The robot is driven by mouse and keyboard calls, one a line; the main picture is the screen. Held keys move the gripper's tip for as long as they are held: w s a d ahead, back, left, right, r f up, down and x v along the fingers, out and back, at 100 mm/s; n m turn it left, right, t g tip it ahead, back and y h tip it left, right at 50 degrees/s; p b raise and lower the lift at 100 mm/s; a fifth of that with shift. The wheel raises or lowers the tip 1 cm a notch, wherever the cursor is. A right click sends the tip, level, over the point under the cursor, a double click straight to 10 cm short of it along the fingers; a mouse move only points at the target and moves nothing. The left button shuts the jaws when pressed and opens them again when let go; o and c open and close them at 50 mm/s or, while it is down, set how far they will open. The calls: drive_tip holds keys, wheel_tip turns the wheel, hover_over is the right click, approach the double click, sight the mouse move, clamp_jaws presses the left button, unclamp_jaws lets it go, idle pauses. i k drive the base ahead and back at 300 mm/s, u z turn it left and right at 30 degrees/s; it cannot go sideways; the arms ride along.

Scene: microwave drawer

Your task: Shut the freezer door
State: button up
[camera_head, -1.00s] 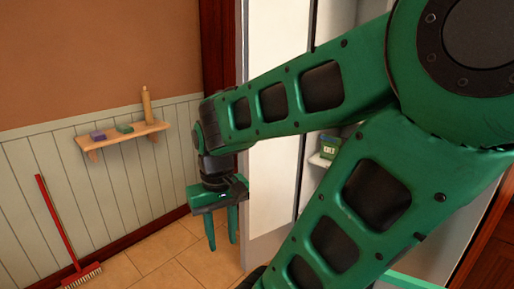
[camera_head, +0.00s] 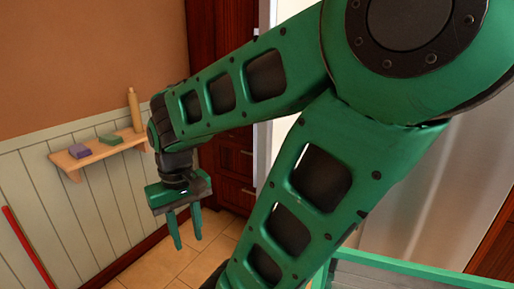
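The freezer's steel front (camera_head: 430,185) shows on the right, behind my arm, and a pale vertical edge (camera_head: 264,145) of the unit shows left of it. No inside shelf is visible. My arm covers much of the front, so I cannot tell whether the freezer door is fully shut. My gripper (camera_head: 186,230) hangs at the left with its fingers pointing down. The fingers are apart with nothing between them. It is left of the pale edge and appears clear of it.
A wooden wall shelf (camera_head: 92,156) holds a purple block (camera_head: 79,151), a green block (camera_head: 109,140) and a tan bottle (camera_head: 135,110). A red broom handle (camera_head: 27,250) leans at lower left. Dark wood cabinets (camera_head: 232,160) stand behind my gripper. Some tiled floor (camera_head: 160,265) is clear.

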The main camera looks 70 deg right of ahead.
sight(269, 136)
drive_tip(key=z, duration=0.05)
drive_tip(key=i, duration=2.6)
drive_tip(key=z, duration=3.8)
drive_tip(key=i, duration=1)
